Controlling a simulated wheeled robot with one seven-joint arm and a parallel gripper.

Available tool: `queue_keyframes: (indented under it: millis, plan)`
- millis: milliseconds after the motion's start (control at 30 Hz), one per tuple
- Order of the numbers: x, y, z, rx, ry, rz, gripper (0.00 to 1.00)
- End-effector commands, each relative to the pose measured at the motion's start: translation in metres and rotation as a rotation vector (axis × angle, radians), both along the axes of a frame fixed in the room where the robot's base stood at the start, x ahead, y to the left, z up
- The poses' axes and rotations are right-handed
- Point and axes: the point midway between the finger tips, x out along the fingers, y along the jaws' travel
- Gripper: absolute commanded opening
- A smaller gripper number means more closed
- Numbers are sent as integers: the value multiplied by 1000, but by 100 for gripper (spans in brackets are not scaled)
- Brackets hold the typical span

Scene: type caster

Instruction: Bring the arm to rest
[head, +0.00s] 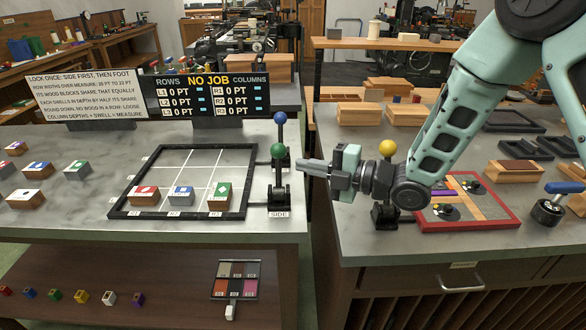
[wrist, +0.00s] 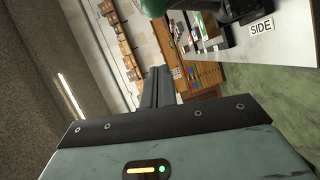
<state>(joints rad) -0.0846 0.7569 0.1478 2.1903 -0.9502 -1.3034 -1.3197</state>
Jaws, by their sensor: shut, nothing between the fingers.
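My gripper (head: 303,166) is at the end of my pale green arm, which reaches in from the upper right. It points left in the head view, over the gap between the two benches, and its fingers are together and empty. In the wrist view the closed fingers (wrist: 157,87) point up the picture. The green-knobbed lever (head: 278,151) stands just left of the fingertips in the head view, by the SIDE label. Its green knob also shows at the top of the wrist view (wrist: 203,4). I cannot tell whether the fingertips touch the lever.
A black-framed tray (head: 250,190) holds several coloured blocks on the left bench. A blue-knobbed lever (head: 280,119) stands behind the green one. A yellow-knobbed lever (head: 387,148) and a red-framed board (head: 510,212) are on the right bench. A NO JOB sign (head: 210,92) stands behind.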

Motion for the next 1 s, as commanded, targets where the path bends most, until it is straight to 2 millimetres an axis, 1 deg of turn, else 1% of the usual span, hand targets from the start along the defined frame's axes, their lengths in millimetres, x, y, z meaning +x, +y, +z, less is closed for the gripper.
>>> queue_keyframes:
  millis: [33,133,267,367,467,567,633,767,867,967,1000]
  plan:
    - [-3,-8,-2,-2,0,-4,0]
    - [-9,-20,0,0,0,-3,0]
    - [-14,-28,2,0,0,0,0]
    - [-15,-27,4,-18,31,-16,0]
    - [-14,-21,5,-65,130,-73,0]
    - [-17,-16,4,-127,300,-180,0]
    - [-24,-16,3,-164,440,-278,0]
    - [-52,-22,0,-209,706,-477,0]
    - [-84,-31,0,-226,913,-642,0]
    - [-126,-42,0,-234,1116,-815,0]
    - [-145,-47,1,-237,1196,-886,0]
